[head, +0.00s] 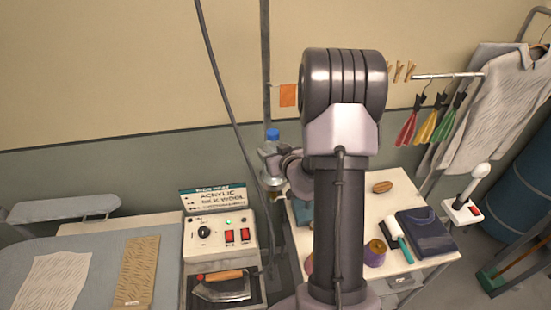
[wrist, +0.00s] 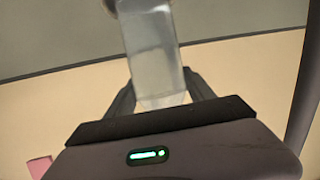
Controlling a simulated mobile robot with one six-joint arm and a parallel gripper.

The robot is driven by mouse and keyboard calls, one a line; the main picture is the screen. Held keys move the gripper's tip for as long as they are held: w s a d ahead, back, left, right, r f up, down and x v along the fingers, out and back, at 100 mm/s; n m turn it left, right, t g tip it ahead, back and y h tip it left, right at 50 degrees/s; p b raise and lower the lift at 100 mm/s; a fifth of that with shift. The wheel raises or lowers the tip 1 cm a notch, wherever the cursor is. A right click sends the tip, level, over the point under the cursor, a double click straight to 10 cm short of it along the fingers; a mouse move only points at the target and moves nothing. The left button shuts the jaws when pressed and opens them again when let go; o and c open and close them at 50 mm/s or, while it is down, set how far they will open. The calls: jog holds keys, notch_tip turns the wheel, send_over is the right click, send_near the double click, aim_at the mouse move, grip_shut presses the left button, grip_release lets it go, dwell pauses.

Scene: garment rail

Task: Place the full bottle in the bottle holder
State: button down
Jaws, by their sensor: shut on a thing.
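The bottle (head: 272,135) shows its blue cap and clear upper part in the head view, left of my arm and in front of the wall. My gripper (head: 272,153) is around it there, partly hidden by my own wrist. In the wrist view my gripper (wrist: 160,95) is shut on the clear bottle (wrist: 152,60), with a dark finger on each side. A small pale round shape shows just under the gripper in the head view, close to the vertical pole. I cannot tell whether it is the bottle holder.
A control box (head: 218,240) with switches and an iron (head: 222,287) stand at left, beside an ironing surface (head: 75,270). A white table (head: 400,195) at right carries a dark blue folded cloth (head: 425,232) and a lint roller (head: 392,232). A cable hangs near the pole (head: 266,60).

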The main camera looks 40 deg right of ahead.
jog(key=shift+s+d+r, duration=0.15)
jog(key=shift+r, duration=0.1)
jog(key=shift+w+f, duration=0.2)
jog(key=shift+w, duration=0.1)
jog(key=shift+c, duration=1.8)
grip_release()
jog(key=shift+s, duration=0.15)
jog(key=shift+r, duration=0.1)
jog(key=p+v, duration=0.4)
jog(key=v, duration=0.7)
jog(key=shift+s+r, duration=0.2)
jog(key=shift+s, duration=0.05)
